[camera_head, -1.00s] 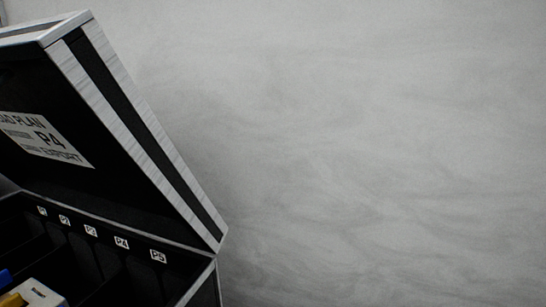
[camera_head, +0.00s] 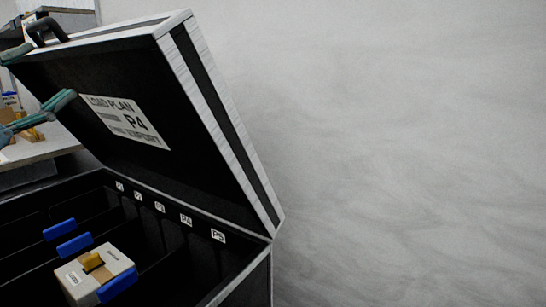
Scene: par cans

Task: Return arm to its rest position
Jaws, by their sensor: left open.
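My left gripper (camera_head: 48,72) comes in at the left edge of the head view. Its two green-tipped fingers are spread wide and hold nothing. Most of my left arm is out of frame. My right gripper is not in view.
Below the open lid, a black case has compartments labelled P1 to P5. A white and tan box (camera_head: 72,279) with a yellow part and several blue pieces (camera_head: 74,246) sit inside. A shelf (camera_head: 40,150) with items is at the left. A bare grey wall fills the right.

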